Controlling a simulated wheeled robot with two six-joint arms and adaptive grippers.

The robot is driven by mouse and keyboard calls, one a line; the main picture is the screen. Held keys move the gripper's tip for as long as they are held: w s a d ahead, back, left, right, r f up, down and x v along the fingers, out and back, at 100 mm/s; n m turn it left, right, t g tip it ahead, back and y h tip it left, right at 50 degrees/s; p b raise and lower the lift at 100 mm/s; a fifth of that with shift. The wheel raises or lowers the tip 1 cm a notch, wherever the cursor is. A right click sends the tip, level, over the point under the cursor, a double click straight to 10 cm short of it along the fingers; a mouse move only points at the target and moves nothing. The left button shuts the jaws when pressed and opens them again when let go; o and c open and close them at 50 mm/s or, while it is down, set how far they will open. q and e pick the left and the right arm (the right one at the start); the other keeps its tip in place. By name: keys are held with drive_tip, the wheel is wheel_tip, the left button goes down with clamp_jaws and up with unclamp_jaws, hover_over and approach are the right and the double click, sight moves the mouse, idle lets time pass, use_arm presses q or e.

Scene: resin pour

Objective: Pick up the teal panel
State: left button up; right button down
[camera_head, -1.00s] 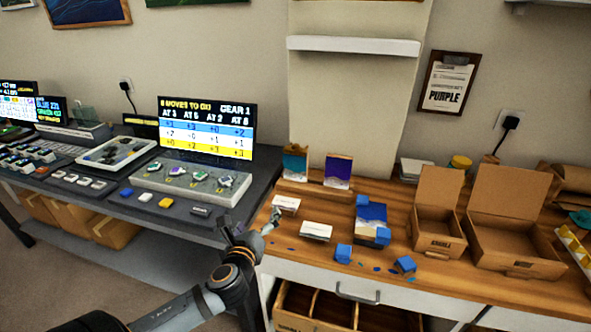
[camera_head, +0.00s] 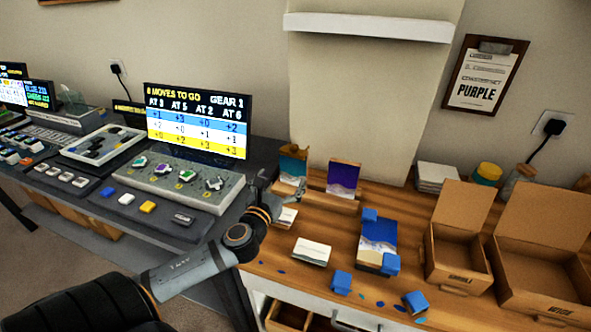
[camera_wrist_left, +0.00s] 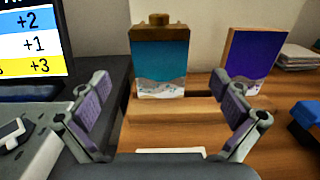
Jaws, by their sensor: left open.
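In the left wrist view the teal panel (camera_wrist_left: 160,62) shows a brown top edge and a white, speckled lower part. My left gripper (camera_head: 290,190) is open and empty. In the left wrist view its two fingers (camera_wrist_left: 164,110) stand apart on either side of the panel's line, still short of it. My right gripper is not in view.
A purple panel (camera_head: 343,178) stands just right of the teal one. Blue blocks (camera_head: 341,282) and a blue-and-white panel (camera_head: 377,238) lie on the bench. Open cardboard boxes (camera_head: 458,248) stand at right. The console (camera_head: 178,182) and screen (camera_head: 197,118) are at left.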

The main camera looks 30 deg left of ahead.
sight(293, 162)
use_arm(q)
drive_tip(key=x, duration=0.3)
drive_tip(key=shift+x, duration=1.25)
drive_tip(key=x, duration=0.3)
drive_tip(key=shift+w+p, duration=0.3)
drive_tip(key=shift+w, duration=0.05)
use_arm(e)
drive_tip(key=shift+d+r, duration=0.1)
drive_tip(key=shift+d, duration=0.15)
use_arm(q)
drive_tip(key=shift+c, duration=0.4)
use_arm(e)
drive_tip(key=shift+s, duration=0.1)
use_arm(q)
drive_tip(key=c, duration=1)
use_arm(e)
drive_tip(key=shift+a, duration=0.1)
